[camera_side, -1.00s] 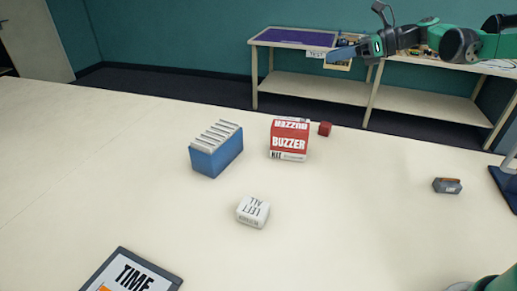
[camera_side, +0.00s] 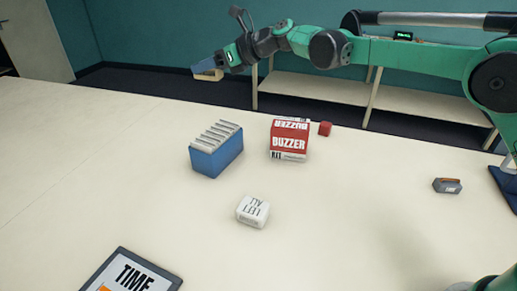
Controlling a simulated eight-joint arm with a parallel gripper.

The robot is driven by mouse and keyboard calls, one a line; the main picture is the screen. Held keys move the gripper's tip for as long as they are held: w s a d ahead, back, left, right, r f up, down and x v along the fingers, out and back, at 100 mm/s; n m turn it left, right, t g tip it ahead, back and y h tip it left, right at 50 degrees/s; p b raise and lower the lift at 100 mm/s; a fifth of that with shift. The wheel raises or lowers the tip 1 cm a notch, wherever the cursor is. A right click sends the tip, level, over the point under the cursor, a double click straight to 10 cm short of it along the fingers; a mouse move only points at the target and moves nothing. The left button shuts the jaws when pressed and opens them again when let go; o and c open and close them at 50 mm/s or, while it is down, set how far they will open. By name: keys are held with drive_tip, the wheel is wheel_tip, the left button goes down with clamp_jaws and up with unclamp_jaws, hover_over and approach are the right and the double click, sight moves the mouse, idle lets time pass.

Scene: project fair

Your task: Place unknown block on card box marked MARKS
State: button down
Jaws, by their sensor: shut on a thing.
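My gripper (camera_side: 205,67) is at the upper left, high above the far edge of the table. It is shut on a small tan block (camera_side: 210,76), partly hidden by the blue finger. A blue card box (camera_side: 207,162) with several upright white cards stands on the table below, apart from the gripper and block. No MARKS lettering can be read on the side of it that shows.
A red and white BUZZER box (camera_side: 288,143) stands right of the card box, with a small red cube (camera_side: 325,129) beside it. A white lettered block (camera_side: 252,211), a grey block (camera_side: 447,185) and a TIME sign (camera_side: 130,274) are nearer. The table between is clear.

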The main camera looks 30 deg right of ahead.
sight(216, 133)
wheel_tip(216, 133, down, 13)
drive_tip(key=shift+f, duration=0.15)
idle(0.4)
drive_tip(key=shift+c, duration=2.2)
unclamp_jaws()
drive_tip(key=shift+f, duration=0.1)
